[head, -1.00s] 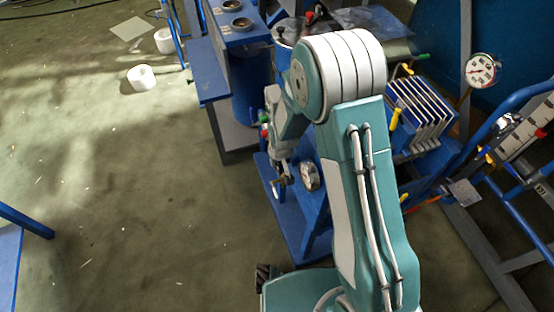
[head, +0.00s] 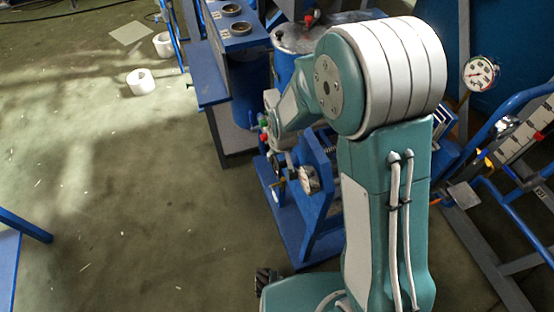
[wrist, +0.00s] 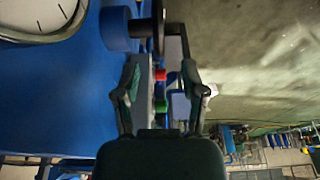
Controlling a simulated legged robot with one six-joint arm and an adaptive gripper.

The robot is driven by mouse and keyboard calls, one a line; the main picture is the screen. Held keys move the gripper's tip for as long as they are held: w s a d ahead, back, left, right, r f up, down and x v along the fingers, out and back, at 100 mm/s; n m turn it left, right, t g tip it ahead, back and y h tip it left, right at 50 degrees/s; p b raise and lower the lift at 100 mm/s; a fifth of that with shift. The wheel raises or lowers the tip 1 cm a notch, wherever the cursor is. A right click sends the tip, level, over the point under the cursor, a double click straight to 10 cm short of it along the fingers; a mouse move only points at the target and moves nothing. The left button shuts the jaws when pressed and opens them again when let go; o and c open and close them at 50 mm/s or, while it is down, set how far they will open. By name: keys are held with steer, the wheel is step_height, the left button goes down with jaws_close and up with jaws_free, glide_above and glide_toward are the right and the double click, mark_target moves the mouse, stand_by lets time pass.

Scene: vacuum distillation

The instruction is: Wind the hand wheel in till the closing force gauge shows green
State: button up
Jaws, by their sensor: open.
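The hand wheel (wrist: 158,32) shows edge-on in the wrist view as a dark disc on a blue hub (wrist: 118,29), with a dark crank piece at its right. My gripper (wrist: 160,72) is open just below it in that picture. Its fingers are apart, with the crank's end near the right fingertip; I cannot tell whether they touch. The closing force gauge (head: 309,179) is a round white dial on a blue upright plate (head: 322,195) in the head view. Part of it shows in the wrist view (wrist: 38,14). Its reading is too small or cut off to tell.
Another gauge (head: 480,73) stands at the upper right by blue rails. A blue stand with round sockets (head: 235,27) is behind the press. White rolls (head: 141,82) lie on the floor at left. The floor left of the press is clear.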

mark_target(276, 166)
steer(key=shift+v, duration=1.7)
steer(key=shift+w+a+f+g+h, duration=0.25)
steer(key=shift+w+f+g, duration=0.45)
steer(key=shift+w, duration=0.15)
steer(key=shift+w+a+f+g+h, duration=0.3)
steer(key=shift+w+f+g, duration=0.4)
steer(key=shift+w, duration=0.15)
step_height(276, 166, down, 10)
steer(key=shift+f, duration=0.2)
jaws_close()
